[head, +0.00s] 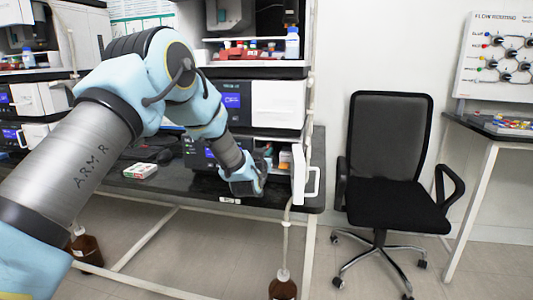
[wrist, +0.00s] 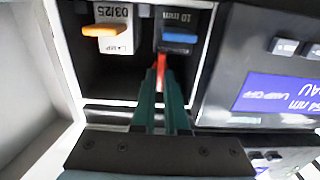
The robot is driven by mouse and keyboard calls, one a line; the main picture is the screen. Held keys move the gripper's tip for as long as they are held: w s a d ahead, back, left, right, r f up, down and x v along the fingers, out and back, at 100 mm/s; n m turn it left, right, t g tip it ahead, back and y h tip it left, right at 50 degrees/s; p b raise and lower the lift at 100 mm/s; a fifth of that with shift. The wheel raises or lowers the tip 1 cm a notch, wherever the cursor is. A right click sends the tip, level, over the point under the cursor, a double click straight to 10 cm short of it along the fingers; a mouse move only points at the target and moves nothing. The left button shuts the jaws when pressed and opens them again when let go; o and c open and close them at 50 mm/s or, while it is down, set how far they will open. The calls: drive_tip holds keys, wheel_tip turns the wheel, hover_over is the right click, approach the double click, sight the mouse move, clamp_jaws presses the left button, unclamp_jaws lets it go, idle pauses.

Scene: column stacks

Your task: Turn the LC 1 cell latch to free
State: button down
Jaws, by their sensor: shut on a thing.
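In the wrist view my gripper (wrist: 162,85) has its green fingers closed together on a narrow red lever (wrist: 162,66), which looks like the cell latch. The fingers hide most of it, so its turn angle is hard to tell. The lever lies by a blue-handled block (wrist: 179,37) marked "10 mm", seen upside down in an open bay. In the head view my arm reaches to the front of a dark instrument (head: 199,154) on the bench; the latch is hidden there behind my wrist.
An orange-handled block (wrist: 103,30) marked "LAMP 03/25" sits beside the blue-handled one. The bay's white door (head: 298,174) stands open right of my wrist. A small box (head: 140,170) lies on the bench (head: 200,187). A black chair (head: 390,160) stands to the right.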

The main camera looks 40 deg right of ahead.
drive_tip(key=shift+f+m+b, duration=0.1)
drive_tip(key=shift+m+b, duration=0.2)
drive_tip(key=shift+b, duration=0.05)
drive_tip(key=shift+s+d+f+m+b, duration=0.1)
drive_tip(key=shift+m+b, duration=2.25)
drive_tip(key=shift+m, duration=1.9)
drive_tip(key=shift+s+d+f+m+b, duration=0.1)
drive_tip(key=shift+m+b, duration=2.2)
drive_tip(key=shift+m, duration=1.95)
drive_tip(key=c, duration=0.9)
unclamp_jaws()
drive_tip(key=shift+c, duration=0.2)
drive_tip(key=shift+a, duration=0.15)
